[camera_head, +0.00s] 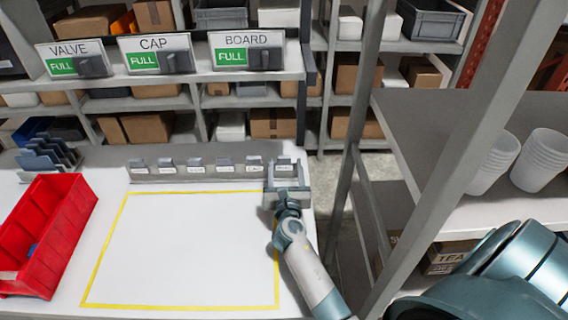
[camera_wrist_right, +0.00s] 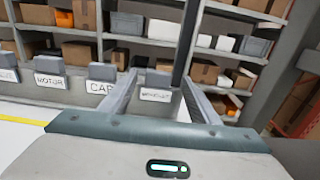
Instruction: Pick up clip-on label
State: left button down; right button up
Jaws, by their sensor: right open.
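A row of small clip-on labels with grey clips and white plates stands along a rail (camera_head: 205,179) at the back of the white table. The rightmost label (camera_head: 284,162) is at my right gripper (camera_head: 286,178). In the right wrist view this label (camera_wrist_right: 156,95) shows between the two open fingers, its small text hard to read. The fingers are apart, with gaps to the label on both sides. To its left in that view are the labels CAP (camera_wrist_right: 101,88) and MOTOR (camera_wrist_right: 52,82). My left gripper is not in view.
A red bin (camera_head: 45,235) stands at left, with blue-grey racks (camera_head: 48,155) behind it. A yellow outline (camera_head: 185,306) frames bare tabletop. VALVE, CAP and BOARD signs (camera_head: 247,50) line the shelf above. A grey rack post (camera_head: 355,150) stands right of my arm.

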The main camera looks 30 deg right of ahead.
jog(key=shift+x, duration=1.05)
jog(key=shift+w+d, duration=0.15)
jog(key=shift+w, duration=0.05)
jog(key=shift+w, duration=0.1)
jog(key=shift+r+b+x, duration=0.2)
jog(key=shift+b+x, duration=0.15)
jog(key=shift+x, duration=0.9)
jog(key=shift+r+b+x, duration=0.15)
jog(key=shift+b+x, duration=0.2)
jog(key=shift+x, duration=0.95)
jog(key=c, duration=1.1)
jog(key=shift+r, duration=0.15)
